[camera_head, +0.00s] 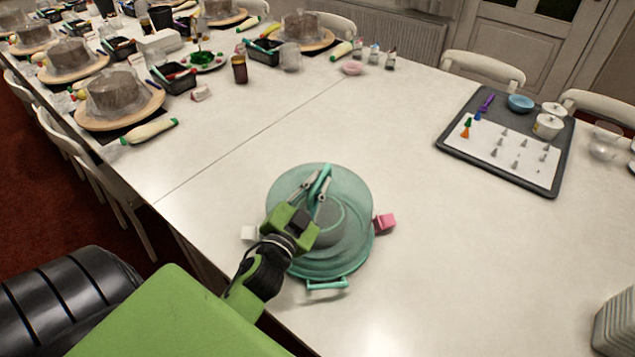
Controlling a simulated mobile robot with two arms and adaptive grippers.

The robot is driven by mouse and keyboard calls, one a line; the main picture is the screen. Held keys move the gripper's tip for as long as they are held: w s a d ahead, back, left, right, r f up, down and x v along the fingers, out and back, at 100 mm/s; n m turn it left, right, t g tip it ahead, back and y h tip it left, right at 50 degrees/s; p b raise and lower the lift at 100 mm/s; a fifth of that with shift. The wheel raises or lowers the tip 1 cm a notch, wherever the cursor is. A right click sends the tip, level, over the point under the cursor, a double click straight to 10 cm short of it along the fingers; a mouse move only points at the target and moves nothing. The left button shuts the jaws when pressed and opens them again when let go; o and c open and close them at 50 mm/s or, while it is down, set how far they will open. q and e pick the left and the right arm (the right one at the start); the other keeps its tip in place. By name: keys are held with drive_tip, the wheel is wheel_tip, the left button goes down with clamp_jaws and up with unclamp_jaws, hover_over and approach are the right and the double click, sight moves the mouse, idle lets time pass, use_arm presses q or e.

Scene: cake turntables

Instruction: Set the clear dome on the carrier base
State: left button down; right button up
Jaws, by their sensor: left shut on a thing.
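The clear dome (352,195) is a teal-tinted see-through cover in the middle front of the table. My left gripper (319,188) is shut on the dome's teal handle at its top. The teal carrier base (327,284) is below the dome, and its front handle sticks out toward the table's near edge. A pink block-like clip shows at the base's right and a white one at its left. The dome is over the base, but I cannot tell whether its rim touches it. My arm hides part of the dome's left side. My right gripper is not in view.
A dark tray (449,143) with piping tips, a blue bowl (521,103) and white pots is at the right. Cake turntables (140,113) and tool bins line the far left. A grey stack (615,325) stands at the lower right.

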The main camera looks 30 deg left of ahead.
sight(309, 199)
use_arm(q)
drive_tip(key=shift+f, duration=0.15)
drive_tip(key=c, duration=2.4)
unclamp_jaws()
drive_tip(key=shift+f, duration=0.1)
drive_tip(key=shift+s+d+b, duration=0.2)
drive_tip(key=shift+s+d, duration=0.05)
drive_tip(key=shift+s, duration=1.05)
drive_tip(key=shift+s+d+b, duration=0.2)
drive_tip(key=shift+s+d, duration=0.05)
drive_tip(key=shift+s, duration=1.05)
drive_tip(key=shift+s+d+b, duration=0.15)
drive_tip(key=shift+s+d, duration=0.05)
drive_tip(key=shift+s, duration=0.75)
drive_tip(key=shift+s+d+b, duration=0.15)
drive_tip(key=shift+s+b, duration=0.05)
drive_tip(key=shift+s, duration=0.75)
drive_tip(key=shift+s+d+b, duration=0.15)
drive_tip(key=shift+s+d, duration=0.05)
drive_tip(key=shift+s, duration=0.75)
